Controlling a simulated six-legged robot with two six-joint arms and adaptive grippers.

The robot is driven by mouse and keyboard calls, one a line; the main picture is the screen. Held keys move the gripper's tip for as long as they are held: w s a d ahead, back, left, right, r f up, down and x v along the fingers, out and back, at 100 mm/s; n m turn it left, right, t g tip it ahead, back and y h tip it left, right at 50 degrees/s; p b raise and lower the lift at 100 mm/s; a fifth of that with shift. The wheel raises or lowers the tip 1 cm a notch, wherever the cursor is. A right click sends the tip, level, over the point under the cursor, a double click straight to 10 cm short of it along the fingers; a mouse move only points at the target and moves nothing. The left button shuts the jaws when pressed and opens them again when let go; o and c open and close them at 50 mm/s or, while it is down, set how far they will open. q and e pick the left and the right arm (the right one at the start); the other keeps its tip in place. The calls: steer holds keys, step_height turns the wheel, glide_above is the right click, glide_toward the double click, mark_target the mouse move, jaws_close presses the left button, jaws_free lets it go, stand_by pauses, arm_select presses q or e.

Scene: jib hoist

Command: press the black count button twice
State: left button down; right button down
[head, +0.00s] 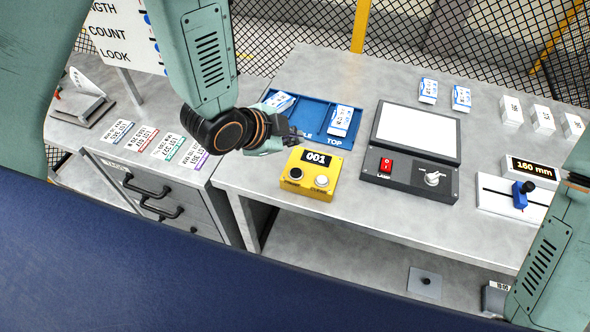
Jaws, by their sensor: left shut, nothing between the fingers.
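A yellow counter box (308,176) stands near the front edge of the grey table. Its display (316,158) reads 001. The black count button (296,173) is on the left of its top face, and a white button (321,181) labelled CLEAR is to its right. My left gripper (292,135) is shut and empty, just behind and above the box's upper left side. It looks apart from the black button. My right arm shows at the right edge, but its gripper is out of the picture.
A blue tray (318,115) with white packets lies behind the box. A light panel (415,133) with a red switch (386,165) stands to the right. Further right are a 160 mm display (531,169) and a blue slider (520,195). Labels lie on the drawer cabinet (160,193) at left.

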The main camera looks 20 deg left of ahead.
mark_target(294, 174)
arm_select(q)
step_height(294, 174, down, 8)
steer(key=b, duration=0.6)
steer(key=shift+d+b, duration=0.15)
steer(key=shift+b, duration=0.2)
steer(key=shift+f, duration=0.2)
steer(key=shift+s, duration=0.2)
steer(key=shift+w, duration=0.15)
stand_by(0.5)
